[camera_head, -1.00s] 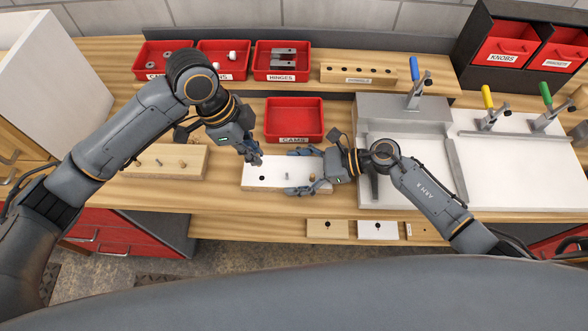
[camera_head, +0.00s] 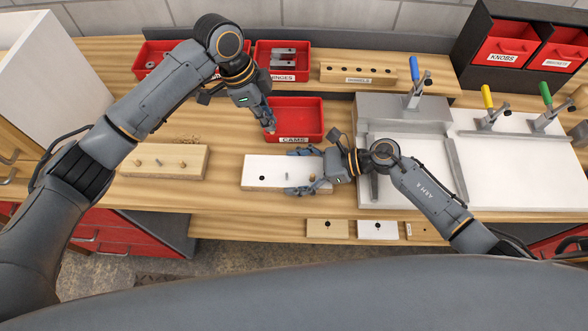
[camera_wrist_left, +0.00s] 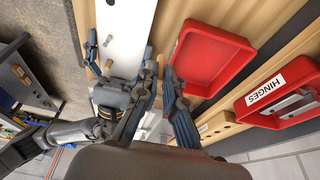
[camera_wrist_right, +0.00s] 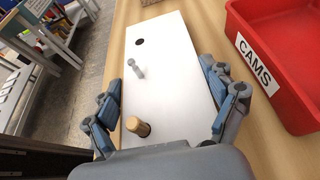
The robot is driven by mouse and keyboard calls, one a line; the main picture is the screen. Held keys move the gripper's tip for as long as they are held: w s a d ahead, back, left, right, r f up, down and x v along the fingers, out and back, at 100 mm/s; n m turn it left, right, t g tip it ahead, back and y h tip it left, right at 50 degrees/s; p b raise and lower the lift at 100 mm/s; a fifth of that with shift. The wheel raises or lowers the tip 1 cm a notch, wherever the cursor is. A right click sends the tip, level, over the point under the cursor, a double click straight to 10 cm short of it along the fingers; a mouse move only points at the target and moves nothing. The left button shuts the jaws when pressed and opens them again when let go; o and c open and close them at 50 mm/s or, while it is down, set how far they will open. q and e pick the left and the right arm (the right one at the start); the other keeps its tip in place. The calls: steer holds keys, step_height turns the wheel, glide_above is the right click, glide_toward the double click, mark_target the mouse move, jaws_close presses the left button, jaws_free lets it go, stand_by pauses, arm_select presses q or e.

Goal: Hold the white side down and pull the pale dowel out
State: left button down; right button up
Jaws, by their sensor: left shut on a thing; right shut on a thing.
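The white side (camera_head: 275,172) lies flat on the bench, with a dark hole at its left end, a grey metal pin (camera_wrist_right: 135,66) upright near its middle, and the pale dowel (camera_wrist_right: 137,127) upright near its right end. My right gripper (camera_head: 291,172) is shut on the white side, its fingers along the two long edges near the dowel. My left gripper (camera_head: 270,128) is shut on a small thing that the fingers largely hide.
A wooden board (camera_head: 165,162) with pins lies to the left. Red trays, including HINGES (camera_head: 283,62), stand behind. A grey fixture (camera_head: 405,115) with toggle clamps is at the right. Small sample blocks (camera_head: 327,229) lie along the front edge. Bare bench lies between the boards.

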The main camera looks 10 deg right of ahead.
arm_select(q)
steer(key=w+d, duration=0.2)
steer(key=w, duration=0.4)
steer(key=shift+w+d, duration=0.15)
steer(key=shift+d, duration=0.25)
steer(key=shift+f, duration=4.1)
steer(key=c, duration=1.4)
jaws_free()
steer(key=shift+r, duration=0.1)
